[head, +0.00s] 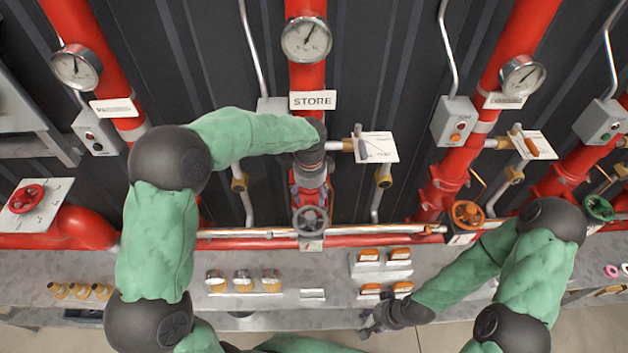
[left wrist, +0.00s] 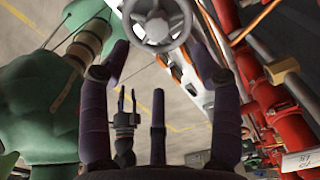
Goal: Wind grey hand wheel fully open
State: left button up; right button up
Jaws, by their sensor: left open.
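The grey hand wheel (head: 311,219) is on the red pipe below the STORE sign, at the middle of the head view. It also shows at the top of the left wrist view (left wrist: 158,27), beyond my fingertips. My left gripper (head: 309,188) points down at the wheel from just above it. In the left wrist view its dark fingers (left wrist: 161,62) are spread apart with nothing between them. In the head view my arm hides part of the pipe. My right gripper (head: 376,318) is low, right of centre, with fingers apart and empty, away from the wheel.
An orange wheel (head: 467,214), a green wheel (head: 599,208) and a red wheel (head: 25,198) sit on other pipes. A horizontal silver rod (head: 320,230) runs beside the grey wheel. Gauges, brass fittings and a grey ledge (head: 150,272) with orange switches surround it.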

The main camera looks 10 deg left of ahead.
aim_at(310, 215)
pick_arm(q)
jog(key=f, duration=1)
jog(key=shift+s+f+b, duration=0.2)
jog(key=shift+f+b, duration=0.1)
jog(key=shift+b, duration=0.1)
